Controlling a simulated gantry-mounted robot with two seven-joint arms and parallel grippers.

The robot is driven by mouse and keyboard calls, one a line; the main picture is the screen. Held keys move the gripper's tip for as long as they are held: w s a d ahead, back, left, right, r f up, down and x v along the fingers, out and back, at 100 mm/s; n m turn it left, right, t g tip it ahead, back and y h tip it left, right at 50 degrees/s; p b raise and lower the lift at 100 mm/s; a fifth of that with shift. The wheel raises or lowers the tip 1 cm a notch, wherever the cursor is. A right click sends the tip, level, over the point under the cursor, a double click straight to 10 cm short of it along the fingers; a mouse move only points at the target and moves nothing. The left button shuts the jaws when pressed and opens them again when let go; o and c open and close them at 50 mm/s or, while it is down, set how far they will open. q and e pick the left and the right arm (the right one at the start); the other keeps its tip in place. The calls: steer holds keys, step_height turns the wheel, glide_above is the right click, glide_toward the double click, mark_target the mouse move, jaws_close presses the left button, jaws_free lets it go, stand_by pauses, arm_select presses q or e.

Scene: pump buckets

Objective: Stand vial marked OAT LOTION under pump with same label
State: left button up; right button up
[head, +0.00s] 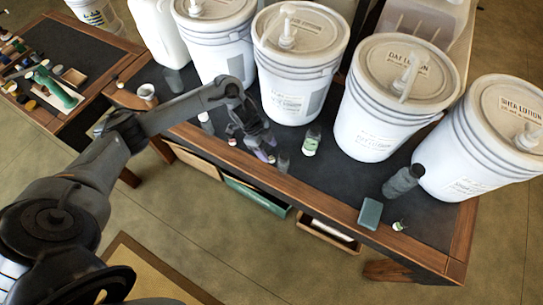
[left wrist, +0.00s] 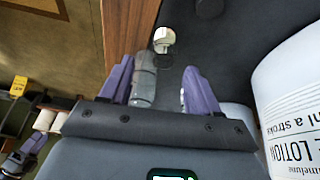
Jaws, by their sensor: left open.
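Several white buckets with pumps stand along the back of the dark table. The lid of one bucket (head: 405,75) appears to read OAT LOTION; the rightmost (head: 505,115) appears to read SHEA LOTION. A small vial with a green and white label (head: 310,142) stands before the buckets; its wording is too small to read. A grey, see-through vial (head: 283,161) is left of it, and shows in the left wrist view (left wrist: 144,82). My left gripper (head: 266,156) is low over the table beside the grey vial. Its purple fingers (left wrist: 160,68) are apart, with the grey vial between or just beyond them.
A dark bottle (head: 403,181), a teal block (head: 370,213) and a small green-and-white item (head: 399,226) are near the front right edge. A white-capped vial (head: 205,120) and a cup (head: 147,92) are at left. Clear table lies between the labelled vial and the teal block.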

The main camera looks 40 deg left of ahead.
mark_target(273, 155)
arm_select(q)
steer(key=shift+x, duration=2.7)
steer(key=shift+w+a, duration=0.2)
steer(key=c, duration=1.1)
steer(key=shift+c, duration=0.2)
steer(key=shift+r, duration=0.2)
